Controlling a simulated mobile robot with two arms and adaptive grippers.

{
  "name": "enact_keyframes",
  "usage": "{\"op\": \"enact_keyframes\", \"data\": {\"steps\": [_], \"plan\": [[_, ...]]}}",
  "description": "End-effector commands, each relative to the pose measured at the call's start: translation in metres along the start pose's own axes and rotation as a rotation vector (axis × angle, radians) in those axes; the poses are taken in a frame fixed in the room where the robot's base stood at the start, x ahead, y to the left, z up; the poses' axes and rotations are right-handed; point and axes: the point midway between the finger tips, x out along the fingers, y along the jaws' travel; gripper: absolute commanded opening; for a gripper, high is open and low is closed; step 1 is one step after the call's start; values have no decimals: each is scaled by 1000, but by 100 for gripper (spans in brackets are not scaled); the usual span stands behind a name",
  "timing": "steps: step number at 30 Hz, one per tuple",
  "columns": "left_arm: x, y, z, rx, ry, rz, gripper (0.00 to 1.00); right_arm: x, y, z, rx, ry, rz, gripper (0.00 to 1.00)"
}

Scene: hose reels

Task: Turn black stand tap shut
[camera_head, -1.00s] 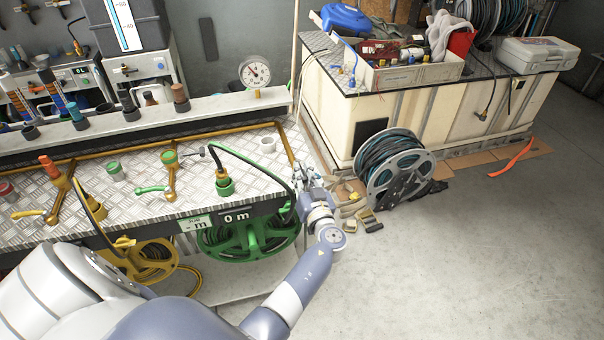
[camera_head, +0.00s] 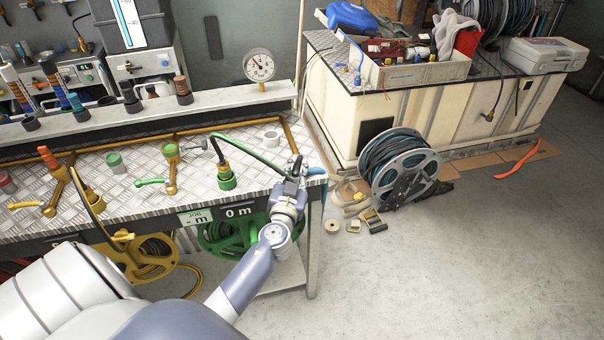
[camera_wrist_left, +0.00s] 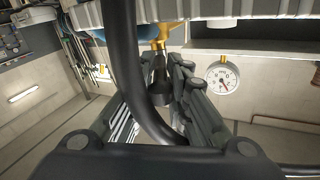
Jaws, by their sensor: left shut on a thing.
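My left gripper (camera_head: 293,168) is at the bench's right end, where a green and black hose (camera_head: 262,157) arches to it from a green socket (camera_head: 226,178). In the left wrist view the black hose (camera_wrist_left: 125,75) crosses close in front, and the fingers close around a dark fitting (camera_wrist_left: 160,92) in line with a brass piece (camera_wrist_left: 168,35). A blue part (camera_head: 315,171) shows just right of the gripper. A brass tap with a green lever (camera_head: 152,182) stands farther left. I cannot tell which part is the black stand tap. My right gripper is not in view.
A pressure gauge (camera_head: 259,67) stands behind the bench. A green reel (camera_head: 215,238) hangs below, partly behind my arm. A grey reel (camera_head: 398,167) and small parts lie on the floor to the right.

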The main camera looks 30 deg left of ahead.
Motion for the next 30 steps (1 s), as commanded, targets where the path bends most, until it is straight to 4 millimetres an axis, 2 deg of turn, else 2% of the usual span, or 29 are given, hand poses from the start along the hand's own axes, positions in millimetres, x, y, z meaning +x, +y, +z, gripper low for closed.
{"op": "enact_keyframes", "data": {"steps": [3,15,30], "plan": [[2,-10,0,2,28,106,0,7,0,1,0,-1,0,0],[8,-27,1,4,91,428,0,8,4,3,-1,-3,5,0],[13,-34,1,-3,126,594,0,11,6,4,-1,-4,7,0]]}}
